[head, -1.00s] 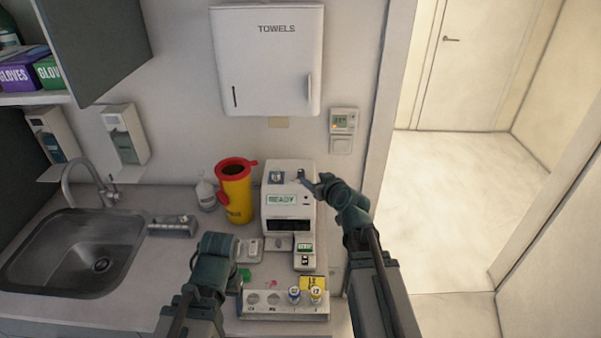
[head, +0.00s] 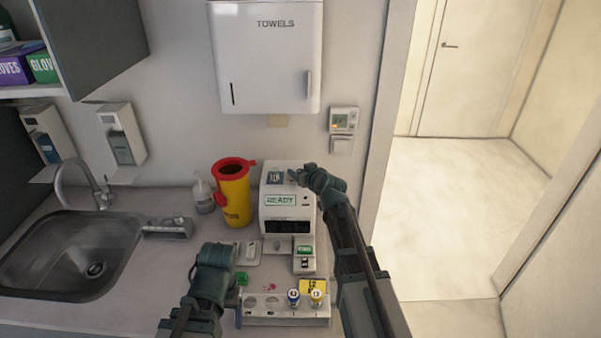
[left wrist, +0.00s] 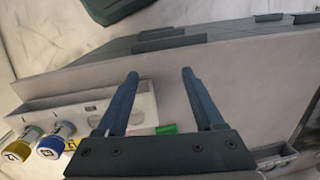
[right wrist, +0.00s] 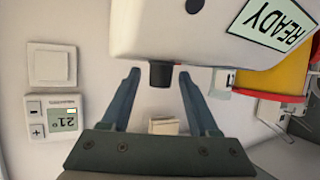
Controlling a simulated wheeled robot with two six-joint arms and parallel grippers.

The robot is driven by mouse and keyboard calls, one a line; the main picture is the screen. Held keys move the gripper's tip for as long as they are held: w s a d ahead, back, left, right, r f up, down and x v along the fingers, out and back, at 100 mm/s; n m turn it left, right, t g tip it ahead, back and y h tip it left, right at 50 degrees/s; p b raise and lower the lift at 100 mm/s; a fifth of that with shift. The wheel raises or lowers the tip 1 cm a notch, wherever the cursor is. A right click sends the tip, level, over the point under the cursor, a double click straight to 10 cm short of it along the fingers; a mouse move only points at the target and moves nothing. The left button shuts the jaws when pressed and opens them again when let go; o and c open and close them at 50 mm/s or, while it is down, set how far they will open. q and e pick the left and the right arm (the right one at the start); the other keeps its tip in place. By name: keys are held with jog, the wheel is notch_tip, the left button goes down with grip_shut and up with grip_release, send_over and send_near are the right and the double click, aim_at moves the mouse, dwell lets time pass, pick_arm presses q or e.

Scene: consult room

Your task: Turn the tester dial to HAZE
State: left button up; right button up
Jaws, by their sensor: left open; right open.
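The tester (head: 287,212) is a white box with a green READY display, on the counter below the towel dispenser. In the right wrist view it appears inverted, with a black dial (right wrist: 160,74) standing out from its top. My right gripper (right wrist: 159,73) is open, its two fingers on either side of the dial with small gaps visible. In the head view this gripper (head: 293,176) is at the tester's top right and hides the dial. No dial marking is readable. My left gripper (left wrist: 160,74) is open and empty, low over the counter's front, left of the tester.
A white rack (head: 262,312) with blue- and yellow-capped vials stands at the counter's front. A yellow sharps bin (head: 234,200) with a red rim is left of the tester. A small device (head: 304,262) sits before it. The sink (head: 70,255) is at left.

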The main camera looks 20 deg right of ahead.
jog(key=shift+c, duration=0.2)
grip_shut()
jog(key=shift+d+n+y, duration=0.1)
jog(key=shift+n+y, duration=0.3)
jog(key=shift+y, duration=0.1)
jog(key=shift+w+d+n+g+y, duration=0.15)
jog(key=shift+n+g+y, duration=0.15)
jog(key=shift+n+y, duration=0.75)
jog(key=n+g+y, duration=0.2)
jog(key=n+y, duration=0.1)
jog(key=y, duration=0.1)
jog(key=shift+n, duration=0.35)
jog(key=n+g+y, duration=0.2)
jog(key=n, duration=0.1)
jog(key=shift+g+y, duration=0.25)
jog(key=shift+g, duration=0.15)
jog(key=shift+a+n+g+y, duration=0.2)
jog(key=shift+n+g+y, duration=0.4)
jog(key=shift+n+g, duration=0.55)
jog(key=shift+s+g, duration=0.2)
jog(key=shift+g, duration=0.05)
